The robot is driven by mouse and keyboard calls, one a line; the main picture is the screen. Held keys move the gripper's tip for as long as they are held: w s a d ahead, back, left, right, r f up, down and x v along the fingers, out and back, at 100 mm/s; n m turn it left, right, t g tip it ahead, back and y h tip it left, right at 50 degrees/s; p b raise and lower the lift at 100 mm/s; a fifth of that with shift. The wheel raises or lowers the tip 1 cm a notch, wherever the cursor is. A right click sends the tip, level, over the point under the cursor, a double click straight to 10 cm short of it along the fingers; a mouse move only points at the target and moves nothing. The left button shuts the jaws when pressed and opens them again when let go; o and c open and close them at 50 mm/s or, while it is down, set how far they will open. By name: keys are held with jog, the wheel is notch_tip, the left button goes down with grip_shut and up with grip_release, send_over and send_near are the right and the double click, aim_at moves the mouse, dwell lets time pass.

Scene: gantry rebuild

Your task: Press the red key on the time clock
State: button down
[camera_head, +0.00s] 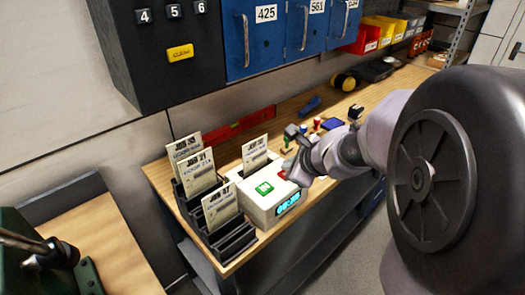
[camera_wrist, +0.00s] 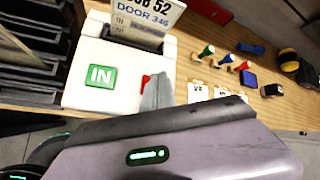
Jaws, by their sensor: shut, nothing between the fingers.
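The time clock (camera_head: 262,212) is a white box near the bench's front edge, with a lit cyan display on its front. Its green IN key (camera_head: 264,188) is in plain view and shows in the wrist view too (camera_wrist: 100,76). The red key (camera_head: 282,174) is mostly hidden by my gripper; a sliver of the red key also shows in the wrist view (camera_wrist: 146,79). My gripper (camera_wrist: 158,92) is shut and empty, its tip right beside the visible red. I cannot tell whether it touches the key. A job card (camera_wrist: 146,18) stands in the clock's slot.
A black rack (camera_head: 232,243) with several job cards stands left of the clock. Several stamps (camera_wrist: 228,60) and a blue pad (camera_wrist: 249,77) lie to the right. Blue lockers (camera_head: 265,40) and a dark cabinet (camera_head: 170,65) hang above the bench.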

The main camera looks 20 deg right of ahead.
jog(key=shift+f+b, duration=0.45)
dwell(0.4)
jog(key=shift+r, duration=0.15)
jog(key=shift+r+p, duration=0.75)
jog(key=shift+p, duration=0.05)
notch_tip(320, 180, up, 5)
jog(key=p, duration=0.4)
jog(key=shift+r+p, duration=0.1)
jog(key=shift+p, duration=0.3)
